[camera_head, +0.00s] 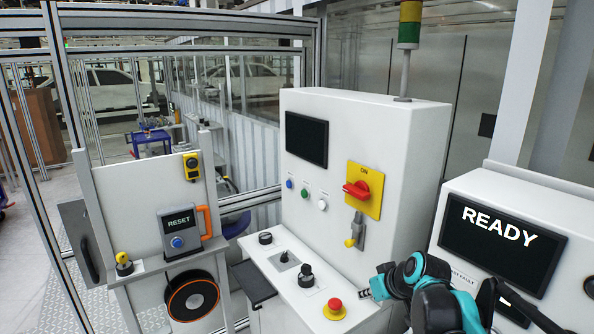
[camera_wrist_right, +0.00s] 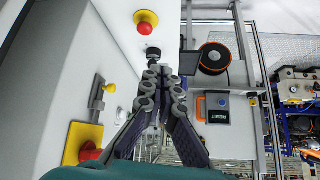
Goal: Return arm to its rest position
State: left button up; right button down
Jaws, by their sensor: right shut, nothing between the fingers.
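My right arm (camera_head: 440,300), black and teal, comes in at the lower right of the head view, in front of the white drive cabinet (camera_head: 310,120). My right gripper (camera_head: 368,291) points left, near the red emergency stop button (camera_head: 335,306) on the cabinet's sloping ledge. In the wrist view the fingers of the right gripper (camera_wrist_right: 158,72) meet at their tips with nothing between them. The same red button (camera_wrist_right: 146,22) shows beyond the fingertips, apart from them. My left gripper is not in either view.
A panel with a READY screen (camera_head: 498,237) stands close at the right. The cabinet carries a red switch on a yellow plate (camera_head: 365,190). Ledge knobs (camera_head: 306,276) stand up near the gripper.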

jog(key=s+f+m+h+b, duration=0.1)
jog(key=s+f+b, duration=0.3)
jog(key=s+f, duration=0.5)
jog(key=s+f+m+h+b, duration=0.2)
jog(key=s+f+b, duration=0.3)
jog(key=s+f, duration=0.5)
jog(key=s, duration=0.5)
jog(key=shift+s, duration=0.25)
jog(key=shift+f, duration=0.15)
